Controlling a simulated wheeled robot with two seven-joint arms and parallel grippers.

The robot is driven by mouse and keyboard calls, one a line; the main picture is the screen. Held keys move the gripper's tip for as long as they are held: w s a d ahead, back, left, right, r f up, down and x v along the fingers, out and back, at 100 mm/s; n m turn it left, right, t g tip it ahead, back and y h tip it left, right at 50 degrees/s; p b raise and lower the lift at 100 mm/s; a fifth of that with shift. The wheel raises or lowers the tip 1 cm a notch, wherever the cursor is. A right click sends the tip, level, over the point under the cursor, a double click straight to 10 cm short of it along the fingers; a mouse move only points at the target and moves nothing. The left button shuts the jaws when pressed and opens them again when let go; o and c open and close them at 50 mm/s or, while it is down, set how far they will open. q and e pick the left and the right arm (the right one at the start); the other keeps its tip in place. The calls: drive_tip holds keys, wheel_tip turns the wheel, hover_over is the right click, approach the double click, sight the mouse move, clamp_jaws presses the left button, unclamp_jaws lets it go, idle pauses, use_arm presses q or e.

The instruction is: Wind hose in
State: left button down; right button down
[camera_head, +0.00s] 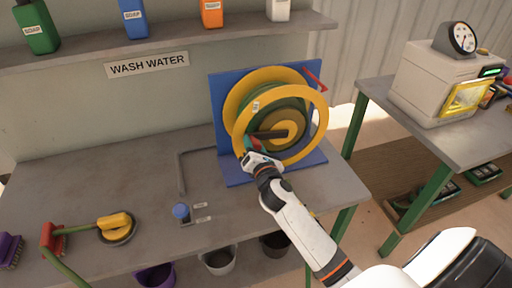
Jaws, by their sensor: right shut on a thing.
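The hose reel (291,157) stands upright on the bench, with yellow rims, a green drum and a yellow hub, mounted on a blue back plate (219,98) and a blue base. A dark crank arm (268,134) runs left from the hub. My right gripper (250,152) is at the lower left of the reel's front rim, shut at the outer end of the crank; the grip is small and partly hidden. My left gripper is not in view.
A blue knob (181,212) and grey pipe (181,172) are on the bench (100,182). Bins (219,260) hang below its front edge. A second table (405,120) with a beige machine (432,84) stands right.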

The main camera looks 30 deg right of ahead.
drive_tip(key=r+m+p, duration=0.1)
drive_tip(key=d+r+m+p, duration=0.1)
drive_tip(key=r+m+p, duration=0.2)
drive_tip(key=shift+s+d+r, duration=0.2)
drive_tip(key=shift+d+r, duration=0.1)
drive_tip(key=shift+r, duration=0.1)
drive_tip(key=m+p, duration=0.1)
drive_tip(key=d+r+m+p, duration=0.1)
drive_tip(key=shift+s+d+r+m, duration=0.15)
drive_tip(key=shift+r+m, duration=0.1)
drive_tip(key=shift+m, duration=0.05)
drive_tip(key=shift+s+d+r+m+y+p, duration=0.2)
drive_tip(key=shift+d+r+m+y+p, duration=0.3)
drive_tip(key=shift+d+m+p, duration=0.4)
drive_tip(key=shift+a, duration=0.1)
drive_tip(key=c, duration=1)
unclamp_jaws()
drive_tip(key=b, duration=0.3)
approach(265, 113)
drive_tip(key=v, duration=0.6)
drive_tip(key=shift+s+a, duration=0.25)
drive_tip(key=shift+a, duration=0.05)
